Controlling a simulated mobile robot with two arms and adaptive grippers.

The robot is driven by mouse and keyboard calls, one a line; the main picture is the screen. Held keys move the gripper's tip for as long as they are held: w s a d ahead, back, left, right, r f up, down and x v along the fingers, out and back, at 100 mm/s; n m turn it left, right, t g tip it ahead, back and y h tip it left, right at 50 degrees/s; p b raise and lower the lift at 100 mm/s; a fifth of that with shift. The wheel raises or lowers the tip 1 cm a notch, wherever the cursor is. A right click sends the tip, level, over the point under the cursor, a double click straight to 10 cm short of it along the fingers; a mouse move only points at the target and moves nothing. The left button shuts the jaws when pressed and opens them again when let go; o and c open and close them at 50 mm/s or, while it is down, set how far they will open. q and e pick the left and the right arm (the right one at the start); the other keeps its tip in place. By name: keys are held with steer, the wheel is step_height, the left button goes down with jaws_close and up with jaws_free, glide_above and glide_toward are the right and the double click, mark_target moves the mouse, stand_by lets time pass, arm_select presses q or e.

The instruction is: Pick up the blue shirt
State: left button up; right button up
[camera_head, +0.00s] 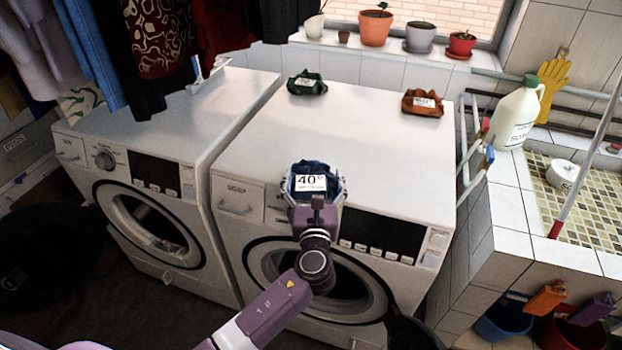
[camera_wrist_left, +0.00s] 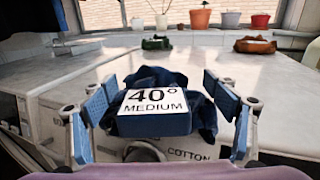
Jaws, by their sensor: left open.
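The blue shirt (camera_head: 316,170) is a crumpled dark blue bundle with a white "40° MEDIUM" label. It lies near the front edge of the top of the right washing machine (camera_head: 345,125). My left gripper (camera_head: 312,188) is at the shirt from the front, open. In the left wrist view, the shirt (camera_wrist_left: 165,82) and its label block sit between the two blue-padded fingers of the gripper (camera_wrist_left: 165,125), with a finger on each side. Whether the pads touch the cloth I cannot tell. My right gripper is not in view.
A green bundle (camera_head: 307,84) and an orange-brown bundle (camera_head: 423,102) lie farther back on the same machine. Another washing machine (camera_head: 180,125) stands at left under hanging clothes (camera_head: 150,40). A tiled sink (camera_head: 580,190) with a soap jug (camera_head: 516,115) is at right.

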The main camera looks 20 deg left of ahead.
mark_target(311, 162)
arm_select(q)
steer(key=shift+w+a+r, duration=0.15)
steer(key=shift+w+a, duration=0.1)
steer(key=shift+w, duration=0.15)
steer(key=p+x, duration=0.1)
steer(key=x, duration=0.3)
steer(key=shift+a+p, duration=0.35)
steer(key=shift+w, duration=0.25)
steer(key=c, duration=1.3)
steer(key=shift+c, duration=0.5)
steer(key=shift+r, duration=0.1)
